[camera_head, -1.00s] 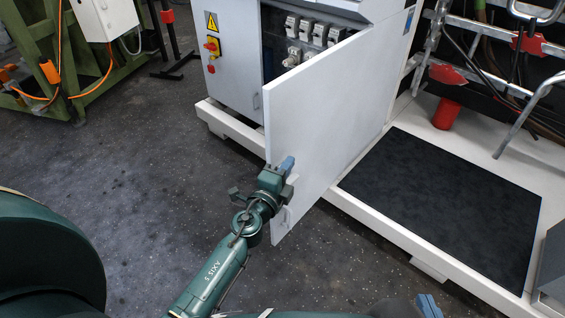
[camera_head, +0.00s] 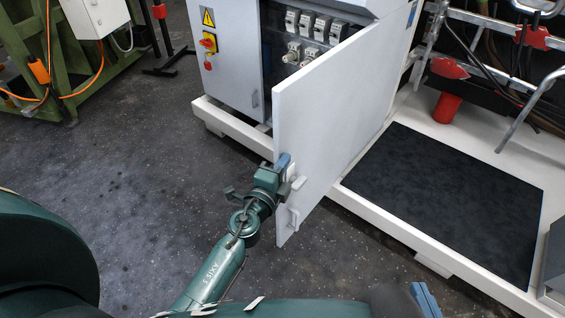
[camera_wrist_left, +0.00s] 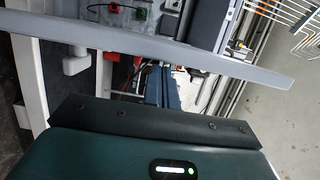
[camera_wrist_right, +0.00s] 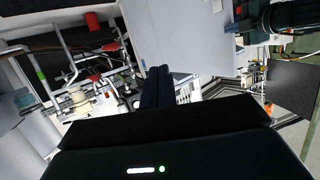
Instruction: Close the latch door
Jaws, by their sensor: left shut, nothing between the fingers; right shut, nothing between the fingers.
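The door (camera_head: 325,120) is a flat light-grey panel. It stands wide open, out from the grey cabinet (camera_head: 228,65). A small pale handle (camera_head: 293,217) sits low near its free edge. My left gripper (camera_head: 284,161) is shut and empty at the door's lower free edge; I cannot tell whether it touches. In the left wrist view the shut fingers (camera_wrist_left: 161,88) are below the long grey door edge (camera_wrist_left: 180,52). My right gripper (camera_head: 424,298) shows at the bottom edge. Its shut, empty fingers (camera_wrist_right: 156,85) show in the right wrist view, with the pale door (camera_wrist_right: 185,35) beyond.
Breakers and sockets (camera_head: 308,30) show inside the cabinet. A white base frame (camera_head: 405,240) with a black mat (camera_head: 450,200) lies right of the door. A red cylinder (camera_head: 446,110) and pipes stand behind. A green frame (camera_head: 75,50) stands far left. Dark floor (camera_head: 150,180) is clear.

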